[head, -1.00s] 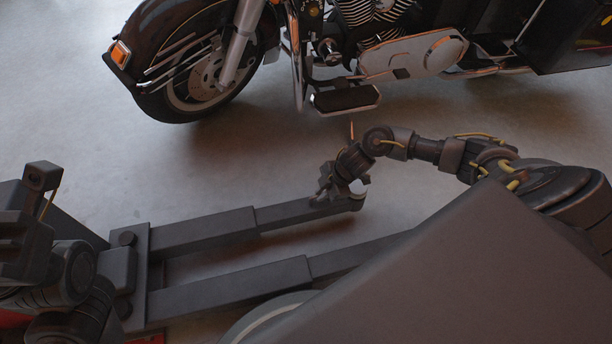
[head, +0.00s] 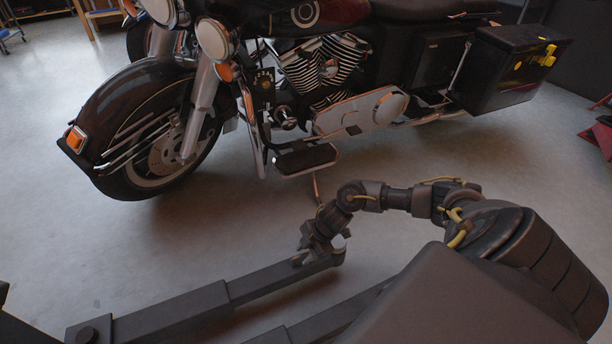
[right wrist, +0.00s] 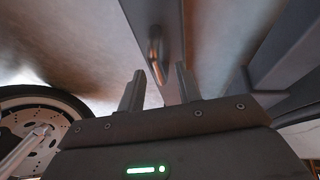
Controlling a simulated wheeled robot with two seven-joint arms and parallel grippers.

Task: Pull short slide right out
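A dark telescoping beam lies low over the floor in the head view, with a thicker outer section (head: 165,315) and a thinner slide (head: 270,279) reaching right. A second, similar beam (head: 325,322) runs below it, partly hidden by my body. My right gripper (head: 318,250) is at the far right end of the upper slide. In the right wrist view my right gripper (right wrist: 160,72) has its two fingers apart. A small metal peg (right wrist: 156,50) on the slide (right wrist: 153,22) shows between and just beyond the fingertips; contact cannot be told. My left gripper is out of view.
A black and chrome motorcycle (head: 345,110) stands behind the slides, its footboard (head: 306,159) above my right wrist. Its front wheel (head: 150,165) is at left. Red equipment (head: 598,140) is at the right edge. Bare floor lies between slide and motorcycle.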

